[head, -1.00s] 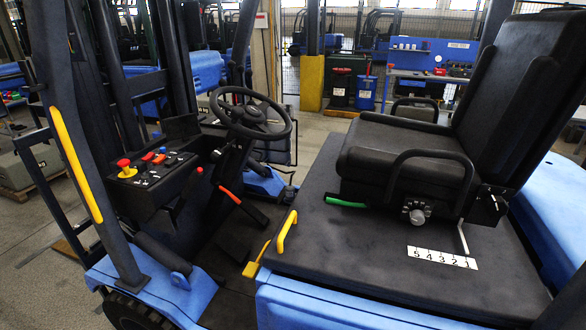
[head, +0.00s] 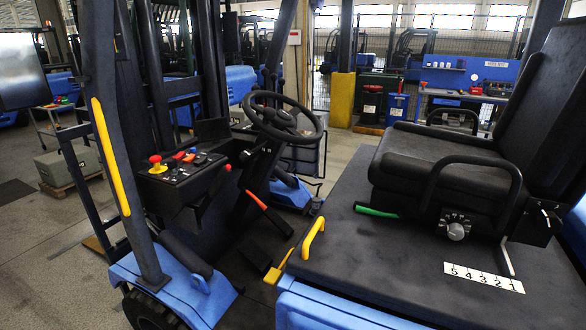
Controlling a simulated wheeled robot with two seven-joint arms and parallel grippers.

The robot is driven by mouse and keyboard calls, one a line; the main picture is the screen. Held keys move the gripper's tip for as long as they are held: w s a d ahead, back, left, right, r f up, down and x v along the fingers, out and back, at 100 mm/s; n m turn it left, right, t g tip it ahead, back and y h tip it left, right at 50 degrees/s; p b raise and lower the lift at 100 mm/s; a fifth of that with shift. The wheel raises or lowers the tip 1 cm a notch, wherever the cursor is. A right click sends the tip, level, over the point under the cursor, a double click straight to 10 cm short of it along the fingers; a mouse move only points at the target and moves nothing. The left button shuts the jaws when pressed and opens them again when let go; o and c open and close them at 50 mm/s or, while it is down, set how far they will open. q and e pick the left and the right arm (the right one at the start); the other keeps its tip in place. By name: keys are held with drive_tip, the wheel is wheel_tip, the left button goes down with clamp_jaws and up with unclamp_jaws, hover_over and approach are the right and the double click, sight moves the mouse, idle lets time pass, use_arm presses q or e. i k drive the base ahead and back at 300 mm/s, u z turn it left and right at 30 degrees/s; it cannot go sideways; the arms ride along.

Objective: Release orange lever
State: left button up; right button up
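The orange lever (head: 256,199) is on the forklift, below the steering wheel and left of the seat platform. Its orange grip slants down to the right and runs into a black part near the floor. Nothing is touching it. Neither of my grippers is in view.
The black steering wheel (head: 283,117) stands above the lever. A control panel (head: 186,168) with a red knob is to its left. The black seat (head: 440,160), a green handle (head: 376,211) and a yellow handle (head: 313,238) are to the right. The footwell between is open.

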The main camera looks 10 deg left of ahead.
sight(244, 189)
drive_tip(key=k, duration=0.5)
drive_tip(key=u, duration=0.6)
drive_tip(key=i, duration=0.8)
drive_tip(key=z, duration=1.4)
